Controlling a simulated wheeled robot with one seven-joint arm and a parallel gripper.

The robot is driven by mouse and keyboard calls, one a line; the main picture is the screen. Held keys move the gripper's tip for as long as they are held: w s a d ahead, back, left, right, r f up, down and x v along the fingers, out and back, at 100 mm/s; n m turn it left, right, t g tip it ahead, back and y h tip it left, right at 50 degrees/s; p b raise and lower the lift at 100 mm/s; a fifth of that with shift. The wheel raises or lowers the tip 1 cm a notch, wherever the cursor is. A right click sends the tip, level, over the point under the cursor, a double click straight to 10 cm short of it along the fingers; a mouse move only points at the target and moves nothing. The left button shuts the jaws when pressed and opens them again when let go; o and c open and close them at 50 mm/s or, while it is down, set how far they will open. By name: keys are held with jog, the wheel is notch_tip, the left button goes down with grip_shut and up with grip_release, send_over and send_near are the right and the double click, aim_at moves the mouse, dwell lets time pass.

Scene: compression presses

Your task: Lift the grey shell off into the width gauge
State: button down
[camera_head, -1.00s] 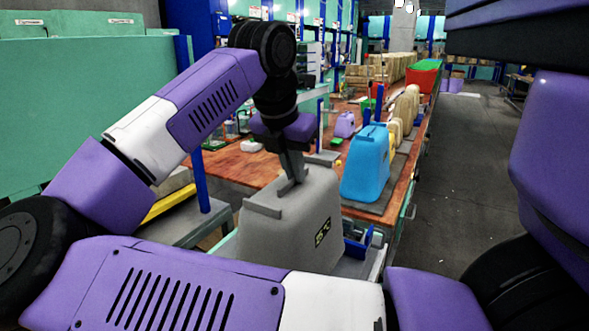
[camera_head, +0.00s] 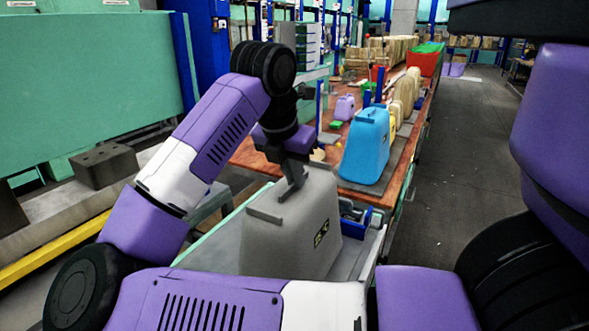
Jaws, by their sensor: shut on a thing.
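The grey shell (camera_head: 285,245) is a large box-like case with a dark label, upright at the lower centre of the head view. My gripper (camera_head: 292,190) points down at its top and is shut on the shell's upper part. The fingertips are partly hidden against the shell. My arm hides the shell's lower left, so I cannot tell whether its base touches the surface below. I cannot make out the width gauge for certain; a blue bracket (camera_head: 357,222) stands just right of the shell.
A blue shell (camera_head: 366,150) stands on a dark mat on the wooden bench (camera_head: 257,157) behind. Cream shells (camera_head: 404,92) line up beyond it. A yellow rail (camera_head: 50,251) and a dark block (camera_head: 106,166) are at the left. The aisle floor (camera_head: 455,165) at right is clear.

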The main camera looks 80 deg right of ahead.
jog(key=shift+f+b, duration=1)
jog(key=shift+b, duration=0.1)
dwell(0.5)
jog(key=c, duration=1.5)
grip_release()
jog(key=shift+r, duration=0.1)
jog(key=v, duration=0.7)
jog(key=shift+a+r, duration=0.2)
jog(key=shift+r, duration=0.1)
